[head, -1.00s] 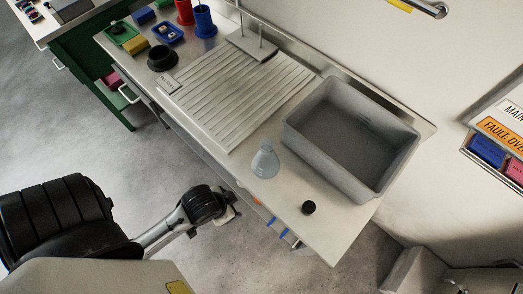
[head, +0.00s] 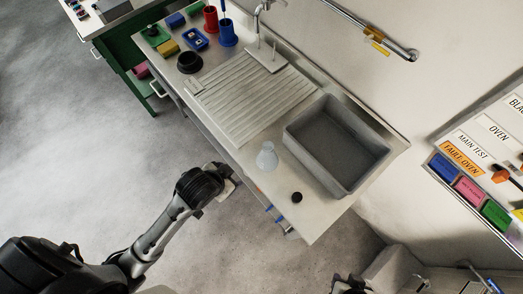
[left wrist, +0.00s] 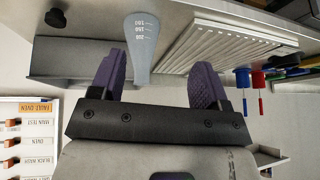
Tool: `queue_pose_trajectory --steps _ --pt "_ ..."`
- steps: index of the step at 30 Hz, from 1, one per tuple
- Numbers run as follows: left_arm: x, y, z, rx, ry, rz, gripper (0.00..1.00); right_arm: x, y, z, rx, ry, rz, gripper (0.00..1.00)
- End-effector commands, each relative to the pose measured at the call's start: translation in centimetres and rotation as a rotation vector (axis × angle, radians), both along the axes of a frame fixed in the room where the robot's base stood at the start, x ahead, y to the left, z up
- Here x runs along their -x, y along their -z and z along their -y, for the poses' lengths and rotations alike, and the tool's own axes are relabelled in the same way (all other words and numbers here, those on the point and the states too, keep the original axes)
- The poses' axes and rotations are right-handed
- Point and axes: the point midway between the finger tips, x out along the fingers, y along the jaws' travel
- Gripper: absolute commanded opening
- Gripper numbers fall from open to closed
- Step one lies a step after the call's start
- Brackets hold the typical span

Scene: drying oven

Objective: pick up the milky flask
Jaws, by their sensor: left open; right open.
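The milky flask (head: 267,157) is a pale, cone-shaped flask standing on the steel counter between the ribbed drainboard and the grey basin. In the left wrist view the flask (left wrist: 141,45) shows graduation marks and appears upside down, beyond my fingers and nearer the picture-left one. My left gripper (left wrist: 157,80) is open, with nothing held between its purple fingers. In the head view my left arm reaches to the counter's front edge, with its fingers mostly hidden by the wrist. My right gripper (head: 346,284) is at the bottom edge, partly cut off and away from the flask.
A small black stopper (head: 297,197) lies on the counter right of the flask. The grey basin (head: 376,163) stands behind it, and the ribbed drainboard (head: 238,100) lies to the left. Red (head: 210,20) and blue (head: 227,35) cups stand farther back.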

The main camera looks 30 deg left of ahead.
Motion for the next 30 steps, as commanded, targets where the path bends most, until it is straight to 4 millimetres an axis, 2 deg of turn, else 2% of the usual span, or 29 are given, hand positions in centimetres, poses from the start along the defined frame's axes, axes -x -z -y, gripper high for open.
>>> queue_pose_trajectory --steps 1,3,7,9,12,15,18,24,30 --pt "-1.5 -3.7 0.3 -0.009 0.024 0.021 0.69 0.0 -3.4 -0.1 -0.002 0.001 0.0 0.43" --pt "-3.4 -6.4 0.9 -0.018 0.056 0.038 0.69 0.0 -5.8 -0.1 -0.002 0.001 -0.001 0.43" --pt "-6.4 -10.2 1.9 -0.034 0.11 0.047 0.69 0.1 -9.9 -0.1 -0.003 0.002 0.0 0.43" --pt "-7.9 -11.6 2.3 -0.041 0.134 0.039 0.69 0.1 -11.7 0.0 -0.003 0.002 0.001 0.43" --pt "-9.5 -12.6 2.9 -0.044 0.156 0.014 0.69 0.1 -13.9 0.0 -0.002 0.002 0.001 0.43" --pt "-10.5 -12.5 3.2 -0.036 0.16 -0.027 0.69 0.1 -15.5 0.0 0.0 0.001 0.0 0.43" --pt "-10.9 -11.2 3.4 -0.012 0.141 -0.082 0.69 0.1 -16.4 0.1 0.003 -0.001 0.001 0.43" --pt "-10.9 -8.2 4.0 0.06 0.073 -0.141 0.69 0.0 -16.1 0.3 0.009 -0.005 0.0 0.43" --pt "-12.0 -5.2 4.5 0.07 0.063 -0.145 0.69 0.0 -15.9 0.3 0.009 -0.004 -0.001 0.43"
